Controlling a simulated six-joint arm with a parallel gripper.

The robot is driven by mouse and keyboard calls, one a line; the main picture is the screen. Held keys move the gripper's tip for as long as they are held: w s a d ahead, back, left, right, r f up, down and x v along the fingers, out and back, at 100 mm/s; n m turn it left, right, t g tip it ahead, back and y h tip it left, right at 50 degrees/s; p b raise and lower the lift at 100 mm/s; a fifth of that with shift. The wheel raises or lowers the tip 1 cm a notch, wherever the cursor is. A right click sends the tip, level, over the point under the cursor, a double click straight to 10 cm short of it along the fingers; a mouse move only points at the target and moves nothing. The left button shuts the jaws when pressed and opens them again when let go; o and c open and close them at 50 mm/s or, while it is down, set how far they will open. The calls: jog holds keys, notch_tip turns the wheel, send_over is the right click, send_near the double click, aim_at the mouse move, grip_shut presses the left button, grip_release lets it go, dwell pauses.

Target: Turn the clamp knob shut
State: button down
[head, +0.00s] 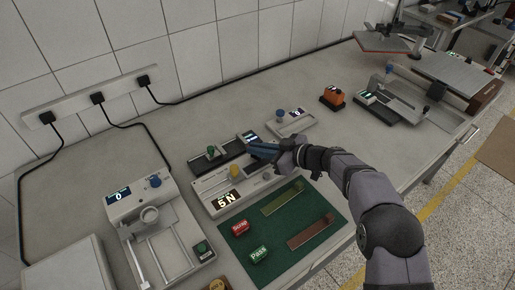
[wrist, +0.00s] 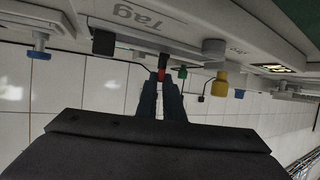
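My gripper (head: 254,149) reaches in from the right over the grey tester with the "5 N" display (head: 226,199). In the wrist view its two dark blue fingers (wrist: 160,86) stand slightly apart with a narrow gap. A small red and black part (wrist: 161,73) shows at the fingertips; whether they touch it I cannot tell. A yellow knob (head: 234,170) stands on the tester, and a yellow knob (wrist: 214,82) shows right of the fingers in the wrist view. Which part is the clamp knob is not clear. The fingers hide part of the tester.
A green knob (head: 210,150) stands behind the tester. Another device with a blue knob (head: 155,181) is at left. A green mat (head: 283,240) with strips and "Scrap" (head: 240,228) and "Pass" (head: 259,254) buttons lies in front. The bench behind is mostly clear.

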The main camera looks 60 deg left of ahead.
jog(key=b, duration=0.2)
jog(key=shift+f+b, duration=0.15)
jog(key=shift+b, duration=0.15)
jog(key=m+t+b, duration=0.1)
jog(key=b, duration=0.3)
jog(key=m+t+b, duration=0.1)
jog(key=b, duration=0.4)
jog(key=m+t+y+b, duration=0.1)
jog(key=t+b, duration=0.1)
jog(key=b, duration=0.3)
jog(key=shift+s+m, duration=0.3)
jog(key=shift+m+t+b, duration=0.3)
jog(key=shift+t+b, duration=0.1)
jog(key=shift+b, duration=0.55)
jog(key=shift+r, duration=0.35)
jog(key=c, duration=1.9)
grip_release()
jog(key=shift+o, duration=0.2)
jog(key=shift+f, duration=0.1)
jog(key=shift+d, duration=0.1)
